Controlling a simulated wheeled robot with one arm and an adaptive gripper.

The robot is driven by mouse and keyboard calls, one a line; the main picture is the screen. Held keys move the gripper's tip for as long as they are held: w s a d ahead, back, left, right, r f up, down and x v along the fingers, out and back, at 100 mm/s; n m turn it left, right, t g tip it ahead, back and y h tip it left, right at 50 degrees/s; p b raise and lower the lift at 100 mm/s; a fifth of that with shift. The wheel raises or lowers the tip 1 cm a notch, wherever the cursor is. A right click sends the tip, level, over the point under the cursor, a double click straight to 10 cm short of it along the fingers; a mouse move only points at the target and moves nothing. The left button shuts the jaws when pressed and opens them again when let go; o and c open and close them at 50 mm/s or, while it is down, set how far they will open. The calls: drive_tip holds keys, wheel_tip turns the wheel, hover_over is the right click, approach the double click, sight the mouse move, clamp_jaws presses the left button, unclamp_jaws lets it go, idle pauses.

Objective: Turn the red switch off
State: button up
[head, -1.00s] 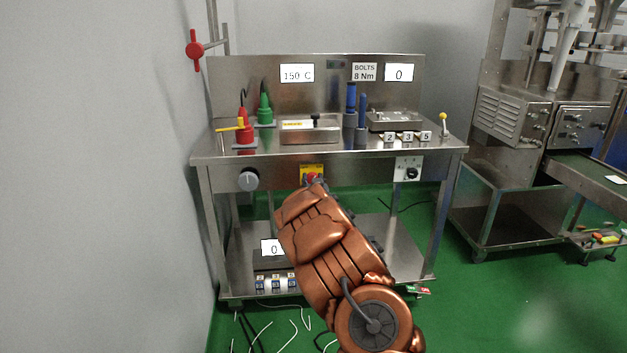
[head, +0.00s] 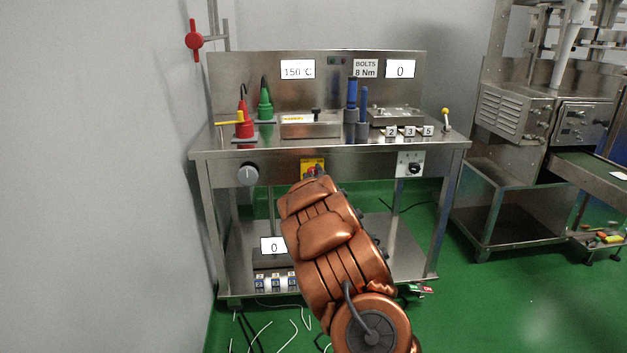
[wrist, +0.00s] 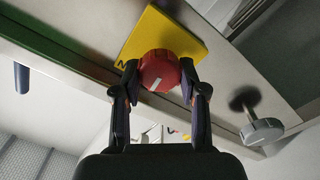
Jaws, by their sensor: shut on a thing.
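The red switch (wrist: 158,70) is a round red knob with a white mark, on a yellow plate (wrist: 160,36) on the front panel of the steel bench. In the wrist view my gripper (wrist: 160,84) has one finger on each side of the knob and is shut on it. The white mark points down and slightly right in that view. In the head view the yellow plate (head: 312,163) shows at the middle of the bench front. My arm hides most of the knob and the gripper there.
A grey knob (head: 248,174) sits left of the plate and a black rotary switch (head: 414,169) sits right. The steel bench (head: 330,152) carries a red tool (head: 245,122), a green tool (head: 265,103) and blue tools (head: 351,94). Cables lie on the green floor below.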

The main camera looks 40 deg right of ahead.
drive_tip(key=shift+f+n+b, duration=0.15)
drive_tip(key=shift+n+b, duration=2.25)
drive_tip(key=shift+n, duration=1.2)
drive_tip(key=o, duration=1.1)
drive_tip(key=shift+o, duration=0.2)
drive_tip(key=shift+a, duration=0.1)
drive_tip(key=v, duration=1.2)
